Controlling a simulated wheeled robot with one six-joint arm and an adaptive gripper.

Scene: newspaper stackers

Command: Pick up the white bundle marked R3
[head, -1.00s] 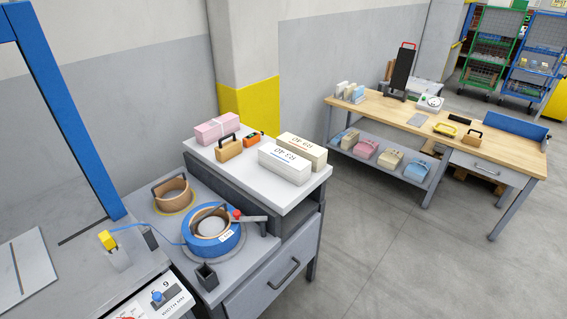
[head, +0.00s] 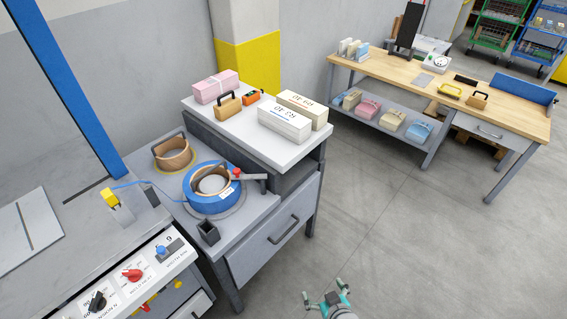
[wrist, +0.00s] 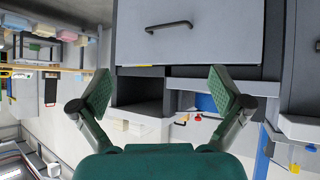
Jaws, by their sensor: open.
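The white bundle marked R3 (head: 285,124) lies on the white top of the raised stand (head: 215,123), near its front right edge; its lettering appears upside down. A cream bundle (head: 303,107) lies close behind it, with similar marking. My gripper (head: 327,293) is low at the bottom of the head view, above the floor, well below and in front of the stand. It is open and empty. In the wrist view my gripper's green fingers (wrist: 165,90) are spread apart, facing the grey cabinet.
A pink bundle (head: 215,86), a tan block with a handle (head: 228,106) and an orange device (head: 252,96) share the stand top. A blue strap roll (head: 212,187) stands lower left. A wooden table (head: 400,75) is at right. The floor between is clear.

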